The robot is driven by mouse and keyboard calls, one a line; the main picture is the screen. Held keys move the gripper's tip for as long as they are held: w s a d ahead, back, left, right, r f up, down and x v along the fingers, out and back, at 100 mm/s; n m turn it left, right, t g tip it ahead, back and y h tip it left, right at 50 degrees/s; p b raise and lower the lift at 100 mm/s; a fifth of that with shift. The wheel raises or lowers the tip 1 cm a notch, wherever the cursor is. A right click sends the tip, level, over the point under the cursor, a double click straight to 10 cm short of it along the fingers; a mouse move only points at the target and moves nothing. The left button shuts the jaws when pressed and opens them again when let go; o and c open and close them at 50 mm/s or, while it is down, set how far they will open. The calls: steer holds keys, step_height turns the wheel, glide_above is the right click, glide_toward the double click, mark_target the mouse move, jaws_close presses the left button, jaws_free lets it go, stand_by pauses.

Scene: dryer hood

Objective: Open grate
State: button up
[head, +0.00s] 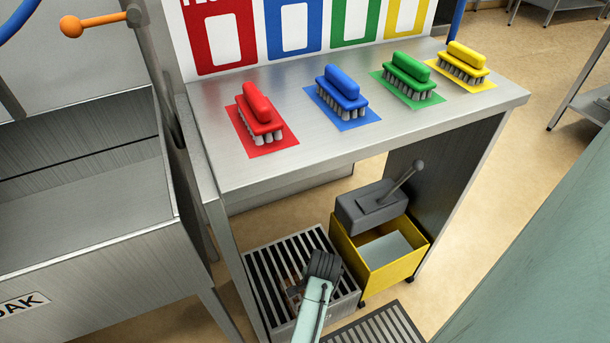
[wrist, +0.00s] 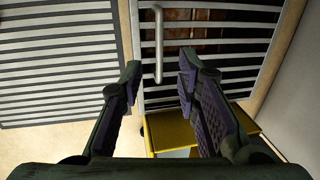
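The slatted metal grate (head: 275,262) lies shut, as far as I can see, over a pit or box below the steel table in the head view. In the wrist view the grate (wrist: 225,45) fills the upper right, with brown shapes behind its bars. A pale bar handle (wrist: 158,30) stands at its left end. My gripper (wrist: 158,72) is open. The lower end of the handle shows between its fingertips; I cannot tell whether they touch it. In the head view my gripper (head: 320,270) is over the grate's right part and hides some of it.
A yellow mop bucket (head: 405,265) with a grey wringer stands close right of the grate. Another slatted grate (head: 380,328) lies in the floor in front. The steel table (head: 330,150) with several brushes is overhead. A steel sink (head: 85,185) stands left.

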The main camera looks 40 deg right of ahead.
steer(key=f, duration=0.3)
steer(key=w+f, duration=0.1)
steer(key=f, duration=0.5)
steer(key=shift+w+d+f+b, duration=0.2)
steer(key=shift+w+b, duration=0.1)
steer(key=shift+w, duration=0.05)
jaws_close()
stand_by(0.3)
